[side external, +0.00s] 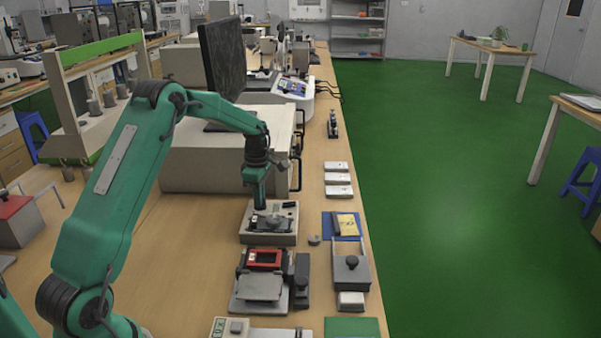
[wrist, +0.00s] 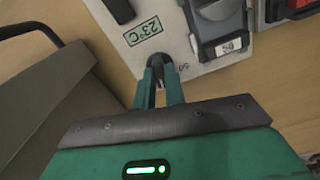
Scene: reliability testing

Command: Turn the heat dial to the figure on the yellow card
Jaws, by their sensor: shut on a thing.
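My gripper (side external: 262,203) reaches down to the left part of a white bench unit (side external: 268,239) with dark fittings on top. A small figure, seemingly 50, is printed beside the fingertips.
A device with a red frame (side external: 265,257) stands in front of the unit. A grey box with a knob (side external: 348,271) and several white blocks (side external: 338,179) lie along the bench's right edge. A large beige cabinet (side external: 225,160) stands close behind my gripper.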

